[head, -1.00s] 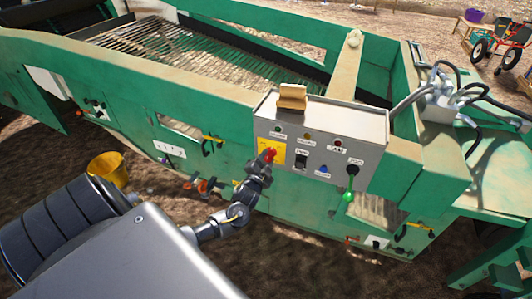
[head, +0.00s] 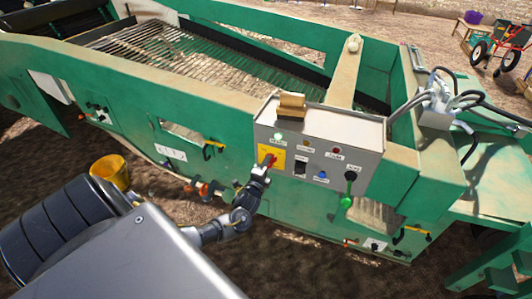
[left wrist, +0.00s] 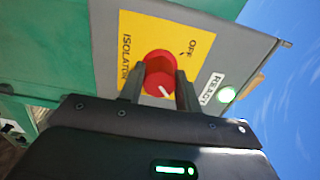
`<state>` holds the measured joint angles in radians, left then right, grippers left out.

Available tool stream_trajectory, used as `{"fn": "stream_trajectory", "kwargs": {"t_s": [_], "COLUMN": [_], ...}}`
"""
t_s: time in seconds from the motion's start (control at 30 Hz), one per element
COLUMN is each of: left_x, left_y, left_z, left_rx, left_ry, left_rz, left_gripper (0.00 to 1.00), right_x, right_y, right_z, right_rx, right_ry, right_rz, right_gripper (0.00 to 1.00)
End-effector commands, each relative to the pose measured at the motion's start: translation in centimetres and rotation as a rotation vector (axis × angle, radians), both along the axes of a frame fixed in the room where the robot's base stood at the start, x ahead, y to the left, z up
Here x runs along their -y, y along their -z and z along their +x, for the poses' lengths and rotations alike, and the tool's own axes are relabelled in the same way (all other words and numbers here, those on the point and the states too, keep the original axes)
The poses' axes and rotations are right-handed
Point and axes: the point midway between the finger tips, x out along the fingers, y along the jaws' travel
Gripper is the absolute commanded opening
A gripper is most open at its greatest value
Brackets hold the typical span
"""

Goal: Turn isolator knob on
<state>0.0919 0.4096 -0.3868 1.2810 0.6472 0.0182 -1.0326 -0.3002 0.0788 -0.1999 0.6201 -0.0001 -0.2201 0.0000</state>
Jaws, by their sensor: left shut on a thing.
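The red isolator knob (head: 268,159) sits on a yellow plate (head: 277,153) at the left of the grey control box (head: 366,133). In the left wrist view the knob (left wrist: 159,70) is round, with a white pointer line toward its lower right edge. The yellow plate there (left wrist: 185,35) reads ISOLATOR and OFF. My left gripper (head: 264,166) is shut on the knob; in the left wrist view its fingers (left wrist: 160,92) lie on both sides of it. The READY lamp (left wrist: 228,94) glows green. My right gripper is out of view.
A wooden block (head: 291,106) lies on top. The green machine body surrounds the box. A yellow bucket (head: 109,172) stands at left.

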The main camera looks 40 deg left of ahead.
Motion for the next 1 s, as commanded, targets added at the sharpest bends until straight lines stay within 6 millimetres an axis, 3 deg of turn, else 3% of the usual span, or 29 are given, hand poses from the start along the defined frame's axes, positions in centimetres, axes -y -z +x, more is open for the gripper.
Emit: {"fn": "stream_trajectory", "kwargs": {"t_s": [0.47, 0.5, 0.63, 1.0], "left_x": [-0.04, -0.04, -0.03, 0.19], "left_y": [-0.01, -0.01, 0.0, 0.14], "left_z": [0.01, 0.01, 0.01, -0.54], "left_rx": [-0.005, -0.005, -0.004, -0.005], "left_ry": [-0.001, -0.001, 0.0, 0.001], "left_rz": [0.013, 0.013, 0.012, 0.011], "left_gripper": [0.11, 0.37, 0.54, 0.55], "right_x": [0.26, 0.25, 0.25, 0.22], "right_y": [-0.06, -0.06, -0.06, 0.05], "right_z": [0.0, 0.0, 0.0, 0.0], "right_rx": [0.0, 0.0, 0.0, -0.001], "right_ry": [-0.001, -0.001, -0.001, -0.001], "right_rz": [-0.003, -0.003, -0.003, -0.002], "right_gripper": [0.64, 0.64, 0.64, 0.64]}}
